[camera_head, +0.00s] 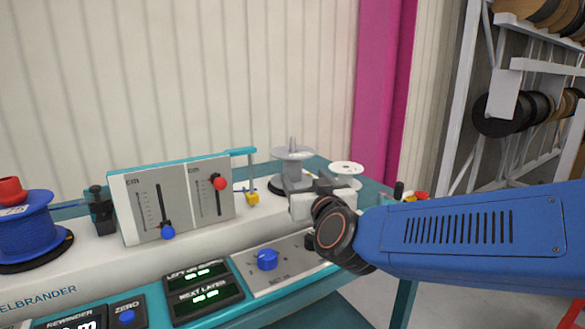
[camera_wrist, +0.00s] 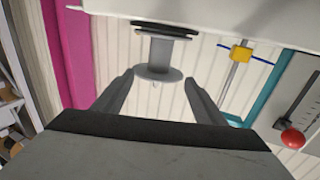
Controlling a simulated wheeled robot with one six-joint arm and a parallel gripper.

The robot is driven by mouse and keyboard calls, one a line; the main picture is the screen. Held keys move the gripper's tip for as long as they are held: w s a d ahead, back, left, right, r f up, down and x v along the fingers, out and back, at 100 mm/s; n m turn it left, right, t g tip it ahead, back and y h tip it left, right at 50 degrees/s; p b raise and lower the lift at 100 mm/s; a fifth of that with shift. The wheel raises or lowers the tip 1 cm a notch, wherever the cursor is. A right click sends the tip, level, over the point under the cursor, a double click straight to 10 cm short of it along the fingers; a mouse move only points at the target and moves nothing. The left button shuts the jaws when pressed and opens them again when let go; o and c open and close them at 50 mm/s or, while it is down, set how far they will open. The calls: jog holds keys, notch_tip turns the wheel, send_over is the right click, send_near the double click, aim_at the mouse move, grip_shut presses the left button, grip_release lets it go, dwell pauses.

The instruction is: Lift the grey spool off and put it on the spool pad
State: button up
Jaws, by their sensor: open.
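The grey spool (camera_head: 292,172) stands upright at the right end of the rewinding machine, with a thin pin rising from its top. In the wrist view, which looks upside down, the grey spool (camera_wrist: 158,58) shows its wide flange and narrow core above a dark round base (camera_wrist: 165,28). My gripper (camera_wrist: 160,78) is open, one finger on each side of the flange, with gaps on both sides. Nothing is held. In the head view my wrist hides part of the area right of the spool. I cannot make out the spool pad for certain.
A pale spool (camera_head: 346,171) stands just right of the grey one, partly behind my arm. A slider panel (camera_head: 172,200) and a yellow guide block (camera_head: 252,198) are to the left. A blue cable reel (camera_head: 28,225) sits far left. A magenta post (camera_head: 378,90) rises behind.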

aim_at(295, 164)
jog(key=x, duration=0.8)
jog(key=shift+w+f, duration=0.1)
jog(key=shift+w, duration=0.1)
jog(key=shift+f+x, duration=0.15)
jog(key=shift+x, duration=1.3)
jog(key=shift+f+x, duration=0.1)
jog(key=shift+x, duration=1.3)
jog(key=shift+c, duration=0.6)
grip_shut()
